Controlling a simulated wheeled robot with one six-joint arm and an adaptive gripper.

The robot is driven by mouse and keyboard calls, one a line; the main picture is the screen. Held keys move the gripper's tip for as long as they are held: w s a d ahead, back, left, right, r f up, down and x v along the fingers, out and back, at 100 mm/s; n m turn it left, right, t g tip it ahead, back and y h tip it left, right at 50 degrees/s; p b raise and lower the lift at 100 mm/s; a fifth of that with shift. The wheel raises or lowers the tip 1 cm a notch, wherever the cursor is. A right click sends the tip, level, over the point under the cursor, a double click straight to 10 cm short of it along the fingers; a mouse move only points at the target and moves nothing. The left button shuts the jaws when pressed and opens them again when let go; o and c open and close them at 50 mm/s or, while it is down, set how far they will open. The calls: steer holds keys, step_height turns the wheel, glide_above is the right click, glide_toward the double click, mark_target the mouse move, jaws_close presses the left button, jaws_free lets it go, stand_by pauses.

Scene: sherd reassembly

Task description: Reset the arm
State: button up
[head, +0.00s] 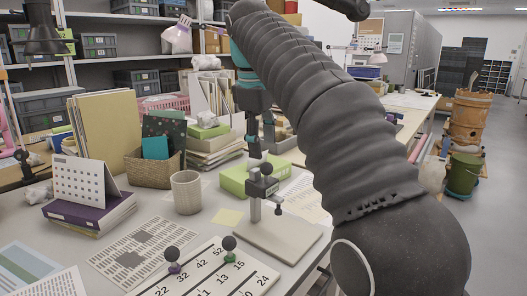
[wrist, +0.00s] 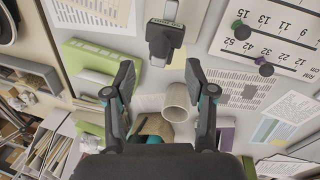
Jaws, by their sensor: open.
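My arm reaches across the head view from the lower right to the upper left. My gripper (head: 261,137) points down above the back of the table, near the light green box (head: 243,178). In the wrist view my gripper (wrist: 160,67) has its two dark fingers spread wide apart with nothing held between them. The beige mug (wrist: 180,98) shows beyond the fingers, well below them and not touched. Part of the table behind my arm is hidden in the head view.
A stand with a black head (head: 262,187) rises close to my gripper. A numbered board (head: 215,275) with two dark knobs (head: 171,254) lies at the front. A basket (head: 155,168), folders (head: 105,128) and a desk calendar (head: 84,181) fill the left.

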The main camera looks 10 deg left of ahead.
steer(key=shift+r, duration=0.25)
steer(key=s+d+f+m+t, duration=0.1)
steer(key=s+d+f+m, duration=0.25)
steer(key=d, duration=0.55)
steer(key=s+d+f+m, duration=0.3)
steer(key=s+d+m, duration=0.1)
steer(key=d, duration=0.5)
steer(key=s+d+f+m+t, duration=0.1)
steer(key=s+d+f+m, duration=0.2)
steer(key=s+d+f, duration=0.2)
steer(key=s+d+f+m+t, duration=0.1)
steer(key=s+d+f+m, duration=0.3)
steer(key=s+f, duration=0.6)
step_height(320, 180, down, 4)
steer(key=shift+s+d+r+y, duration=0.15)
steer(key=shift+d+y, duration=0.15)
steer(key=shift+d, duration=0.2)
